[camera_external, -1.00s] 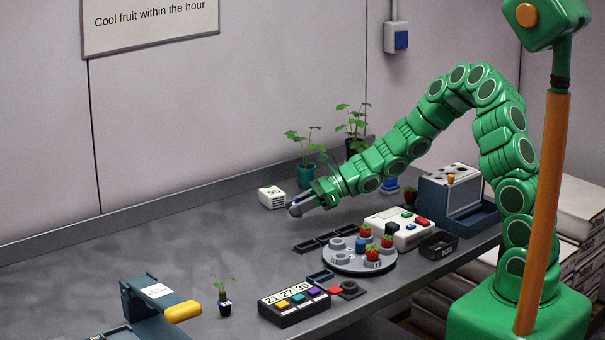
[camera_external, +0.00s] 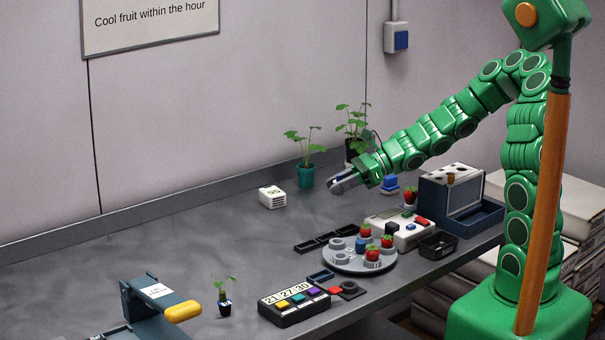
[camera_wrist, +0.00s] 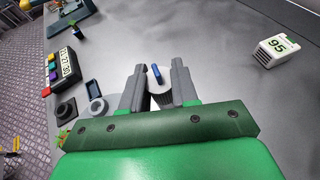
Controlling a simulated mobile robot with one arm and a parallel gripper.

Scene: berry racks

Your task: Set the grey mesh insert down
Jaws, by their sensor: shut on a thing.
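My gripper (camera_external: 338,186) is held out above the bench at the far side, beyond the round turntable. In the wrist view its two fingers (camera_wrist: 157,80) stand a little apart. They are shut on a pale grey piece (camera_wrist: 161,101), apparently the grey mesh insert, partly hidden by the fingers and the gripper body. Its mesh cannot be made out. A small blue bar (camera_wrist: 156,72) shows between the fingertips; whether it belongs to the held piece I cannot tell. In the external view the held piece is too small to separate clearly from the fingers.
The grey turntable (camera_external: 334,264) carries strawberries and cups. A black compartment tray (camera_external: 318,242), white scale (camera_external: 404,238) and blue-grey rack box (camera_external: 447,196) are nearby. A white "95" box (camera_external: 272,197) and potted plants (camera_external: 306,177) stand behind. The bench's left middle is clear.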

